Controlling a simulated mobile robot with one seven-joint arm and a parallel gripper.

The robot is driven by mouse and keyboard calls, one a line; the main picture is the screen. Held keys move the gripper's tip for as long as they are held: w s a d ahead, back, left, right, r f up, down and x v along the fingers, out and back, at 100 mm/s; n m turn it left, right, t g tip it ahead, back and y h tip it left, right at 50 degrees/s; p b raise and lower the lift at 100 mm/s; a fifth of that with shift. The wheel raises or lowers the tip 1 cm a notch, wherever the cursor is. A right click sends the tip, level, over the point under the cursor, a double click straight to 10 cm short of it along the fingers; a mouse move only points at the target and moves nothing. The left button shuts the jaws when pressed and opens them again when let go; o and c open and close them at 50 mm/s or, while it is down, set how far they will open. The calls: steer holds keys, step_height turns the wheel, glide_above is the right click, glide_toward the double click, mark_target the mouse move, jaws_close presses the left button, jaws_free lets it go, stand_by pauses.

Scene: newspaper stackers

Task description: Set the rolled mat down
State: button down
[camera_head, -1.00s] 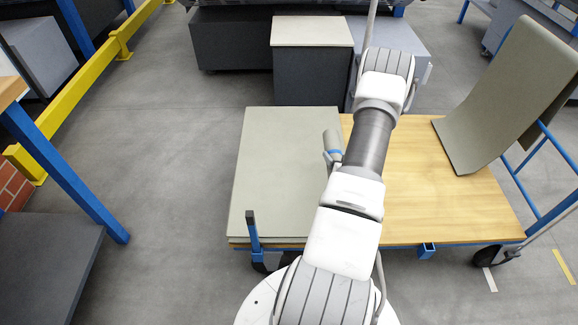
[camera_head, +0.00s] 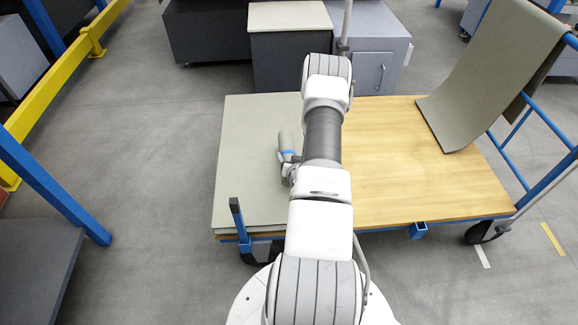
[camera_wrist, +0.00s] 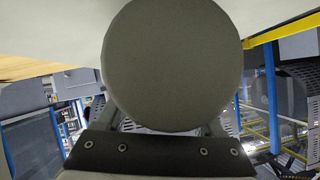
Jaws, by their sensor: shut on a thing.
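The rolled mat (camera_head: 285,139) is a grey-green cylinder. In the head view it shows above the flat grey-green mats on the left half of the cart, partly hidden by my arm. My gripper (camera_head: 289,157), with a blue part showing, is at the roll's near end and mostly hidden by my arm. In the wrist view the roll's round end (camera_wrist: 172,62) fills the middle, with the fingers of my gripper (camera_wrist: 165,122) on both sides of it. The gripper is shut on the roll. Whether the roll touches the mats below cannot be told.
The flat mats (camera_head: 243,170) lie stacked on the cart's wooden deck (camera_head: 420,180). The deck's middle is bare. A long mat (camera_head: 490,75) drapes over the blue rail at right. A short post (camera_head: 238,218) stands at the near left edge. Grey cabinets (camera_head: 290,62) stand behind.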

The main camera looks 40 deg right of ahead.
step_height(320, 180, down, 3)
steer(key=shift+f+b, duration=0.15)
steer(key=shift+b, duration=0.5)
jaws_free()
